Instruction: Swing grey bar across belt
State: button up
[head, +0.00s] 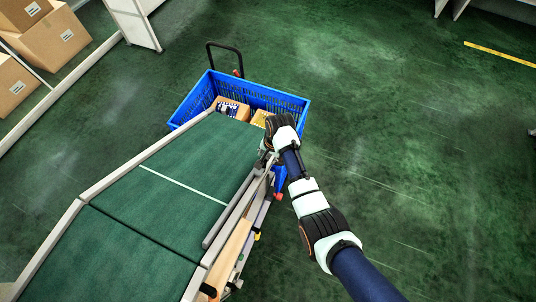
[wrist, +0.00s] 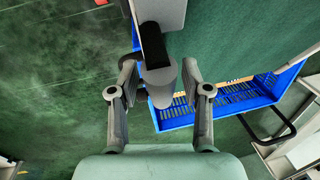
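The grey bar (head: 231,212) lies lengthwise along the right edge of the green conveyor belt (head: 170,185) in the head view. My gripper (head: 264,158) is at the bar's far end, near the belt's end corner. In the wrist view, a grey rounded end with a black patch (wrist: 157,50) sits between the two fingers of my gripper (wrist: 159,68). The fingers are spread, with a visible gap on each side. Whether the fingertips reach down around the bar is hard to tell.
A blue crate (head: 191,99) holding several boxes stands at the belt's far end; it also shows in the wrist view (wrist: 172,117). Cardboard boxes (head: 52,42) are at the upper left. The green floor to the right is clear.

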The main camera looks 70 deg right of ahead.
grip_shut()
